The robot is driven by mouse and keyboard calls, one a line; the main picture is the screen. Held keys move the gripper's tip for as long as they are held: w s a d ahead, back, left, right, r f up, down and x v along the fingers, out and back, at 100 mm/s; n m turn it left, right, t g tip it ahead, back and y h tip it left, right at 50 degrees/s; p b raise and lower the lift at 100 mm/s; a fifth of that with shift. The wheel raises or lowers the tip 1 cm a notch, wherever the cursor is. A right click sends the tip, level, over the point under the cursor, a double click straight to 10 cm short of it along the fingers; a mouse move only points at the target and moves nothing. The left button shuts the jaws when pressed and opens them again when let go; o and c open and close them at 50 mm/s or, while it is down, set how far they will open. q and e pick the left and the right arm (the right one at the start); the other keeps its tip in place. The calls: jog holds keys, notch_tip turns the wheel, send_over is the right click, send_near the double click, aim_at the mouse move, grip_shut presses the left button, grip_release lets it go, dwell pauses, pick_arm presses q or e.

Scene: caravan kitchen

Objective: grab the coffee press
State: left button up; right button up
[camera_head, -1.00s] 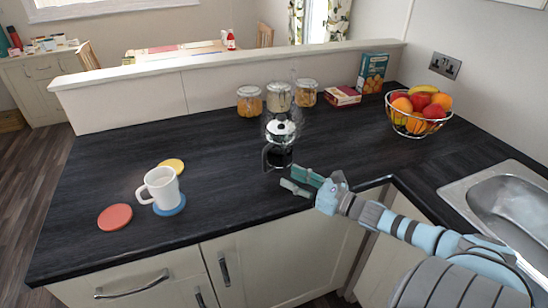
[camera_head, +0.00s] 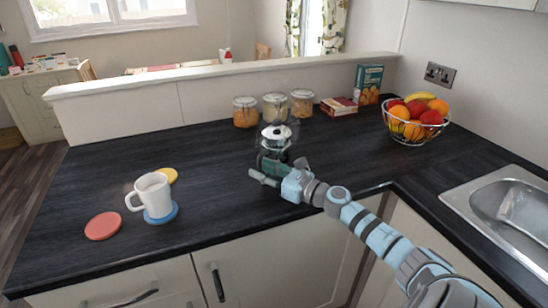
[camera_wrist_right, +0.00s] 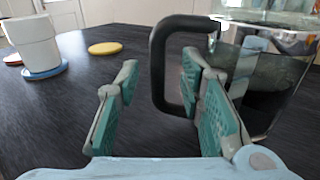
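The coffee press (camera_head: 276,133), with a silver lid and clear body, stands upright on the dark counter. My right gripper (camera_head: 262,169) is low in front of it and hides its lower part in the head view. In the right wrist view the press's glass body (camera_wrist_right: 275,70) is at the right, its black handle (camera_wrist_right: 158,75) facing the gripper. The fingers are apart, and the handle's upright bar shows between their tips; the right-hand finger overlaps the handle's opening. I cannot tell whether either finger touches it. My left gripper is not in view.
A white mug (camera_head: 150,193) stands on a blue coaster (camera_head: 161,216), near red (camera_head: 103,226) and yellow (camera_head: 170,175) coasters. Several jars (camera_head: 274,108) stand behind the press. A fruit bowl (camera_head: 415,131) and sink (camera_head: 500,205) are at right. The counter's middle left is clear.

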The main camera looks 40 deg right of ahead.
jog(key=shift+w+a, duration=0.25)
jog(key=shift+w, duration=0.4)
grip_shut()
jog(key=shift+r, duration=0.1)
